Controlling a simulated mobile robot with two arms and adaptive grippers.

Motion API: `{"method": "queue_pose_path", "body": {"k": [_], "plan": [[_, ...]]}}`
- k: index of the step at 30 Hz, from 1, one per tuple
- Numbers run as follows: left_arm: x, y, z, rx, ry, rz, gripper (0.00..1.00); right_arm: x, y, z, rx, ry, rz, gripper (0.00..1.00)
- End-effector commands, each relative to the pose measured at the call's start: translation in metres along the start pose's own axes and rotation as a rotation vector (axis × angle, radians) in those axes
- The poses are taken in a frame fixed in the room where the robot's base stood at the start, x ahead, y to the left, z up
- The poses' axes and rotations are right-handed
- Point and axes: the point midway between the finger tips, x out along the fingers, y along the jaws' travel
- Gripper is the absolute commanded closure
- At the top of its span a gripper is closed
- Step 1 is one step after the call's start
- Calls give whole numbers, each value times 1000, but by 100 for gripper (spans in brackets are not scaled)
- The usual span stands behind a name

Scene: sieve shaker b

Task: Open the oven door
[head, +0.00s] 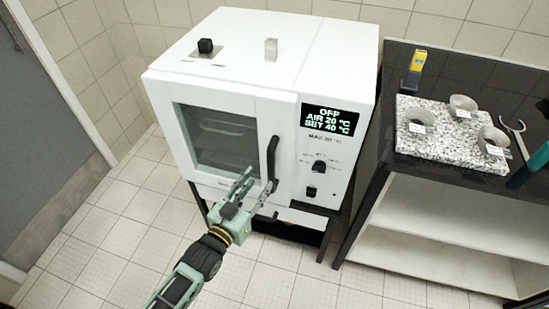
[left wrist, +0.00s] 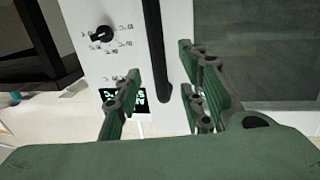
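The white oven (head: 330,60) stands against the tiled wall. Its windowed door (head: 185,125) looks closed. The black upright handle (head: 272,155) is at the door's right side. My left gripper (head: 258,184) is open in front of the handle's lower end. In the left wrist view, the handle (left wrist: 155,45) comes down between the two spread fingers of the left gripper (left wrist: 160,98). I see no finger clearly touching it, and how deep it sits between them is hard to tell. My right gripper cannot be made out.
A display panel (head: 331,119) and knobs are right of the handle. A dark bench (head: 455,170) stands to the right, with a speckled slab (head: 415,145) bearing several metal funnel-like pieces. A teal object (head: 525,172) is at the right edge. Floor (head: 120,230) is clear at the left.

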Motion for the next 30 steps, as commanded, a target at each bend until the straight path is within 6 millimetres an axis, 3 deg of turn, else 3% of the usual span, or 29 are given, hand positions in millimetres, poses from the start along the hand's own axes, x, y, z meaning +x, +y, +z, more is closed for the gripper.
{"method": "queue_pose_path", "body": {"k": [1, 4, 12, 18, 30], "plan": [[2, 2, -12, 2, 23, 9, 63, -1, -4, 0, 0, 0, -5, 60], [8, 5, -23, 1, 44, 16, 63, -2, -7, 2, -1, -2, -9, 60], [49, 6, -25, 1, 46, 15, 63, -5, -27, 7, -2, -9, -32, 60], [74, 6, -24, 0, 43, 15, 63, -6, -24, 6, -2, -9, -29, 60], [81, 6, -24, 0, 42, 15, 65, -6, -10, 5, 2, -7, -12, 60]]}}
